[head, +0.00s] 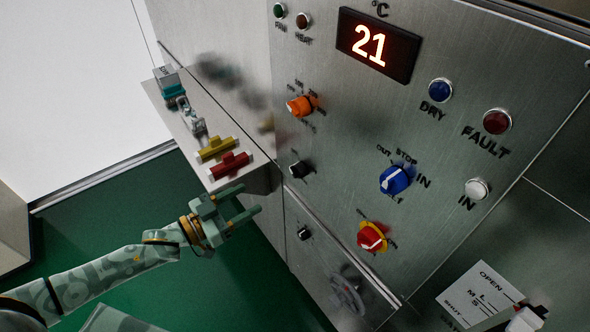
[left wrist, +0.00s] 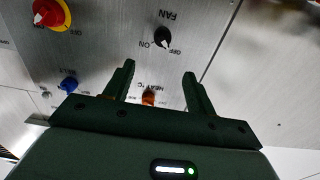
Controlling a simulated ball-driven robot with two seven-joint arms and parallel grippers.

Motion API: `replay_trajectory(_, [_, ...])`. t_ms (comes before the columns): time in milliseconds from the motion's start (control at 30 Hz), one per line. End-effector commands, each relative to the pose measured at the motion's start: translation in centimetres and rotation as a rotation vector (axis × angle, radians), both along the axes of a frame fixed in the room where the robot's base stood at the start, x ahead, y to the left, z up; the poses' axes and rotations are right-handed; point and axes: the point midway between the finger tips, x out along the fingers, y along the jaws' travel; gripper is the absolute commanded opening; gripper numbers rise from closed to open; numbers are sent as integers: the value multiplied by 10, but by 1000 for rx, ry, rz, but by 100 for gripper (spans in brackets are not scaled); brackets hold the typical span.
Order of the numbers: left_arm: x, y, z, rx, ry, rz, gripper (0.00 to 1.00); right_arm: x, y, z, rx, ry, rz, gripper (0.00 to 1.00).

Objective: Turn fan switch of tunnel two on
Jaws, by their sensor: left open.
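A black fan knob (left wrist: 162,38) with a white pointer is on the metal panel in the left wrist view, near labels reading FAN and ON upside down. Its exact setting is hard to tell. In the head view a black knob (head: 300,169) sits below the orange knob, and a second black knob (head: 304,233) lies lower; their labels are too small to read. My left gripper (head: 248,199) is open and empty, apart from the panel, left of these knobs. Its two fingers (left wrist: 160,68) point toward the fan knob in the wrist view.
An orange knob (head: 300,105), a blue knob (head: 395,180) and a red knob (head: 372,237) share the panel. A metal shelf (head: 264,181) above my gripper carries a yellow piece (head: 215,149) and a red piece (head: 230,165). Green floor is clear below.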

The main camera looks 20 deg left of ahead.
Motion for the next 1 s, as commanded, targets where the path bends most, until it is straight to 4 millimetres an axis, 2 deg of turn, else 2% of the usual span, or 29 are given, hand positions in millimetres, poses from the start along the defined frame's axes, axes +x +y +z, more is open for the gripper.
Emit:
replay_trajectory(300, [65,-49,1,2,-4,2,56,-1,1,-1,2,2,-1,0])
replay_trajectory(500, [96,-74,0,4,0,2,56,-1,10,-3,13,2,-5,0])
replay_trajectory(700, [111,-86,-1,3,1,2,56,0,12,-5,15,2,-3,0])
replay_trajectory(1000, [113,-87,-1,5,1,2,56,0,7,-5,10,0,-1,0])
